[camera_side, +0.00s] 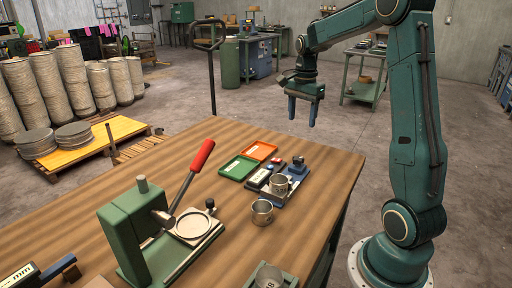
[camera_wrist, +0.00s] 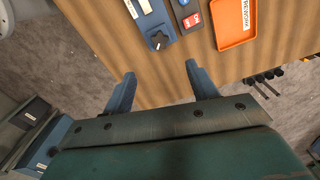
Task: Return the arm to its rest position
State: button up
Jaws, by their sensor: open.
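My gripper (camera_side: 302,108) hangs in the air past the far right edge of the wooden table (camera_side: 310,163) in the side view. Its two blue fingers point down, stand apart and hold nothing. My teal arm rises from its base at the right of the side view and bends over at the top. In the wrist view the open fingers (camera_wrist: 160,85) show over the table edge, with nothing between them but the wood surface.
A green cart (camera_side: 365,90) stands behind my gripper.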

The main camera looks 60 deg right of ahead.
jog(key=s+a+r+n+t, duration=0.1)
jog(key=s+a+r+n, duration=0.15)
jog(key=a, duration=0.35)
jog(key=s+a+r+n+t+h, duration=0.1)
jog(key=a+r+n, duration=0.1)
jog(key=a+n, duration=0.25)
jog(key=s+a+r+n+t, duration=0.1)
jog(key=s+a+r+n, duration=0.15)
jog(key=a, duration=0.45)
jog(key=s+a+f+n+t+y, duration=0.1)
jog(key=s+a+n+t, duration=0.1)
jog(key=s+a+n, duration=0.7)
jog(key=shift+s+f+n+t, duration=0.3)
jog(key=shift+s+f+n, duration=0.05)
jog(key=shift+n, duration=0.6)
